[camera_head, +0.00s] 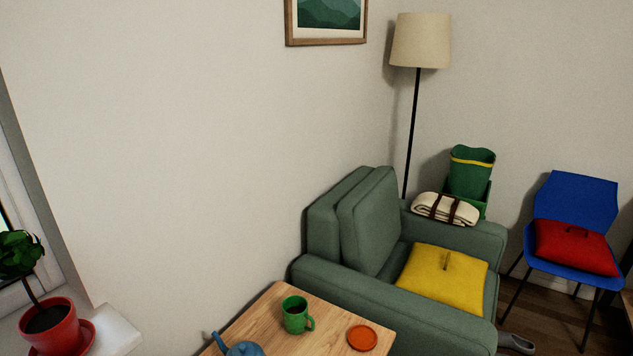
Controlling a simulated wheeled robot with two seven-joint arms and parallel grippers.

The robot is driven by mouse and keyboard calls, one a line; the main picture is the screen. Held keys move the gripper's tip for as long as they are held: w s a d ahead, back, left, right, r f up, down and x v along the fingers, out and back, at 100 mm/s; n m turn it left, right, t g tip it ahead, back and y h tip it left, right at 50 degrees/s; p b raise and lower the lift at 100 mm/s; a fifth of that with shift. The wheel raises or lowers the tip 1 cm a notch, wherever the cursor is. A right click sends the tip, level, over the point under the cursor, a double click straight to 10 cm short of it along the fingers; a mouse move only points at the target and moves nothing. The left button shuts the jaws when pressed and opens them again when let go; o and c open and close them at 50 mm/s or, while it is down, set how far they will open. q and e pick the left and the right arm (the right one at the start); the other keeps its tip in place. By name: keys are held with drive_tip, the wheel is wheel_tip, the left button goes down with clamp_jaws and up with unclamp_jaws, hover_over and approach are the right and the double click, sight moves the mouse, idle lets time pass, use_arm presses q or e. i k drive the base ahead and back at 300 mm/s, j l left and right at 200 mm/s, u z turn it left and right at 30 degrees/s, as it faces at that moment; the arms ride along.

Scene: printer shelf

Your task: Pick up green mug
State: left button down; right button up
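The green mug (294,316) stands upright on a small wooden table (272,300) at the bottom middle of the head view. Its handle points right. An orange coaster or small dish (362,338) lies on the table to the right of the mug, apart from it. A blue teapot (243,348) is to the left and nearer, partly cut off by the bottom edge. Neither of my grippers is in view.
A green armchair (349,293) with a yellow cushion (444,278) stands right behind the table. A wall (170,150) is on the left. A potted plant (50,326) sits on a ledge at the lower left. A blue chair (583,200) with a red cushion (576,247) is far right.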

sight(295, 307)
drive_tip(key=i+l+u, duration=0.1)
drive_tip(key=l, duration=0.4)
drive_tip(key=i+l, duration=0.15)
drive_tip(key=l, duration=0.4)
drive_tip(key=i+l+u, duration=0.15)
drive_tip(key=l, duration=0.35)
drive_tip(key=i+l+u, duration=0.1)
drive_tip(key=l, duration=0.45)
